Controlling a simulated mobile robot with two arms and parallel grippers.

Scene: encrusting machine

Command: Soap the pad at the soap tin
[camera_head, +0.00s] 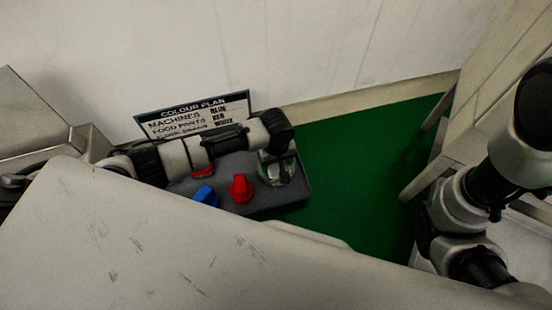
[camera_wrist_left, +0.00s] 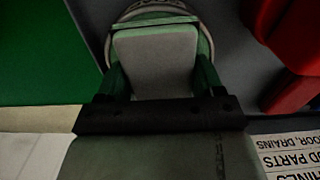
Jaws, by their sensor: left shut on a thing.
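My left gripper (camera_head: 279,172) points down over the right end of a dark grey tray (camera_head: 297,200). In the left wrist view its green fingers (camera_wrist_left: 158,75) are shut on a pale grey, squarish pad (camera_wrist_left: 155,62). The round soap tin (camera_wrist_left: 150,7), with lettering on its rim, lies directly beyond and below the pad. The pad covers most of the tin, and I cannot tell whether the two touch. In the head view the gripper largely hides the pad and tin. My right arm stands at the right, and its gripper does not show.
A red item (camera_head: 241,188) and a blue item (camera_head: 206,195) are on the tray, left of the gripper. Another red piece (camera_head: 203,172) is partly behind my arm. A colour plan sign (camera_head: 193,115) stands behind. Green floor (camera_head: 360,170) is clear to the right.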

